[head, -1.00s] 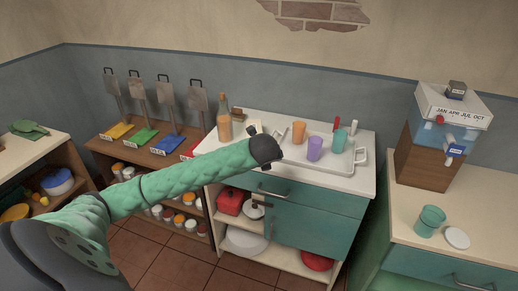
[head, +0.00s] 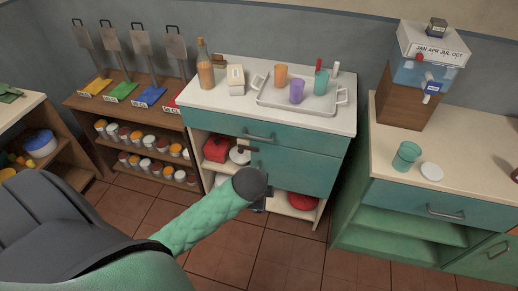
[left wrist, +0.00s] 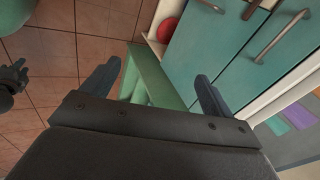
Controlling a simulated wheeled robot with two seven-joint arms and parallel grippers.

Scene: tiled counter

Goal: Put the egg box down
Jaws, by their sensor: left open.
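The egg box (head: 236,79), a small cream carton, stands on the white counter top (head: 210,97), left of the tray and beside the bottle. In the head view my left arm reaches in from the lower left, and its gripper (head: 262,201) is low in front of the teal cabinet, below the counter top and apart from the egg box. In the left wrist view the two fingers of the left gripper (left wrist: 156,84) are spread wide with nothing between them. The egg box is not visible there.
A tray (head: 300,104) holds orange, purple and teal cups. A bottle (head: 205,66) stands left of the egg box. The teal cabinet (head: 300,165) has protruding handles near my left gripper. A water dispenser (head: 415,80) stands on the right counter. Tiled floor lies clear in front.

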